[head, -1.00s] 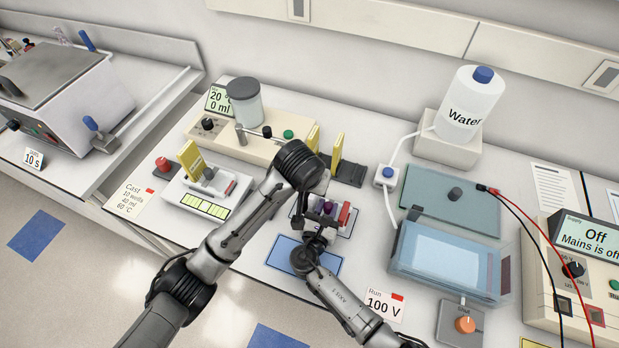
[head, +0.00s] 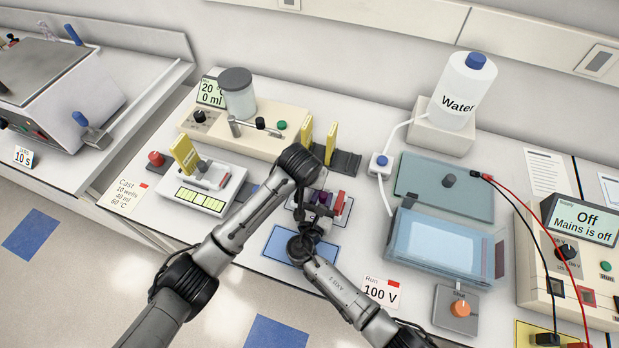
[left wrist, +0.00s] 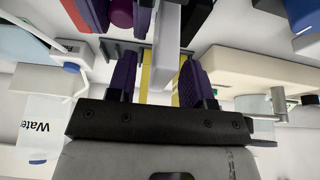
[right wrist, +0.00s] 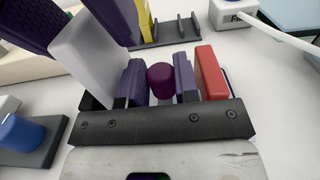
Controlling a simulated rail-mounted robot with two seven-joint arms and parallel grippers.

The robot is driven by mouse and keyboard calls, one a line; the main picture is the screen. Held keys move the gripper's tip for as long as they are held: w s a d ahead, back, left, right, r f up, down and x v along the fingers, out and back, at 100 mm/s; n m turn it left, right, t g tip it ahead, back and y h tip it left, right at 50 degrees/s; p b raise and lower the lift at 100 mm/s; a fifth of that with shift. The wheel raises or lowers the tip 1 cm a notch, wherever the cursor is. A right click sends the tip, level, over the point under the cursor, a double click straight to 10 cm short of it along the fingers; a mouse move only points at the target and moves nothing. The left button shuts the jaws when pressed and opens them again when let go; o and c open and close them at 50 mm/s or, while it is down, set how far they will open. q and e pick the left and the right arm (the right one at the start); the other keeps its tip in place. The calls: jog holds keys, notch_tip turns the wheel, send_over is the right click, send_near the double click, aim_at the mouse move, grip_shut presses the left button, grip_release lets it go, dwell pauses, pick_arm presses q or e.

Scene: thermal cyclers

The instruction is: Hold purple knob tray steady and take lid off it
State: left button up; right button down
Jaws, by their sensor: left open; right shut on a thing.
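The tray (head: 346,211) with the purple knob stands behind a blue mat; my arms partly cover it. Its purple knob (right wrist: 161,80) shows in the right wrist view between the fingers of my right gripper (right wrist: 159,84), which is shut on it. A red block (right wrist: 212,72) stands right of these fingers, and a white upright block (right wrist: 84,62) left of them. My left gripper (left wrist: 155,84) is open, with its fingers on either side of the pale block, which also shows in the left wrist view (left wrist: 167,35). I cannot tell whether they touch it. The lid's edges are hidden.
The blue mat (head: 285,250) lies in front. The white casting unit (head: 203,187) is left, and a dark rack (head: 347,162) with yellow plates is behind. The clear tank (head: 440,245) and its teal lid (head: 430,185) are right. The water bottle (head: 463,90) stands behind.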

pick_arm(q)
grip_shut()
jog(key=shift+r, duration=0.3)
dwell(0.6)
jog(key=shift+r, duration=0.85)
jog(key=shift+r, duration=2)
pick_arm(e)
jog(key=c, duration=0.9)
grip_release()
jog(key=shift+o, duration=0.6)
pick_arm(q)
jog(key=shift+d, duration=0.1)
